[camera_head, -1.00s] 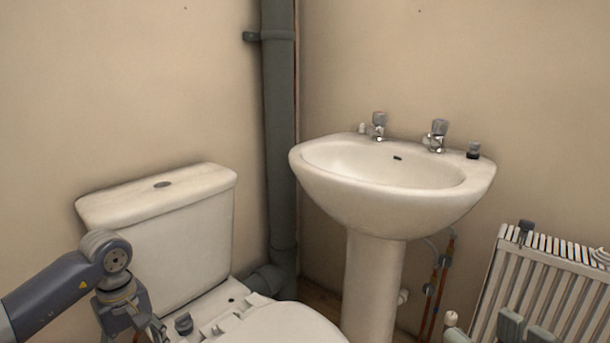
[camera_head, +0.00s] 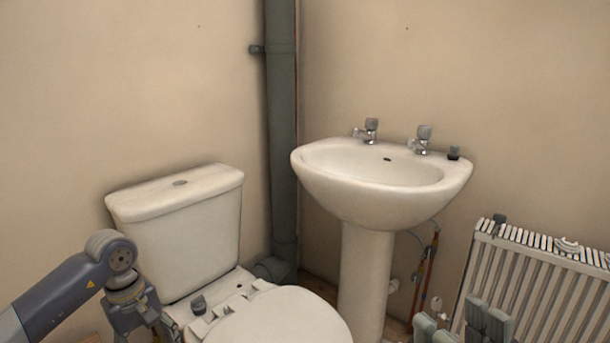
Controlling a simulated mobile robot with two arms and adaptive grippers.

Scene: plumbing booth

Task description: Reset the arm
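My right gripper (camera_head: 457,326) shows at the bottom edge, right of the sink pedestal, in front of the lower part of the radiator. Its grey-green fingers stand apart with a gap between them, and I see nothing held there. Its arm is below the picture. My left arm (camera_head: 65,285) comes in from the left, dark grey with a rounded wrist joint. The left gripper (camera_head: 142,312) points down beside the toilet, its fingertips largely cut off or unclear, so I cannot tell its opening.
A white toilet (camera_head: 182,235) stands at the left, close to my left gripper, with a small dark knob (camera_head: 198,305) by its seat hinge. A pedestal sink (camera_head: 376,205) with two taps stands in the middle. A grey pipe (camera_head: 282,150) runs up the corner. A white radiator (camera_head: 545,285) is at right.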

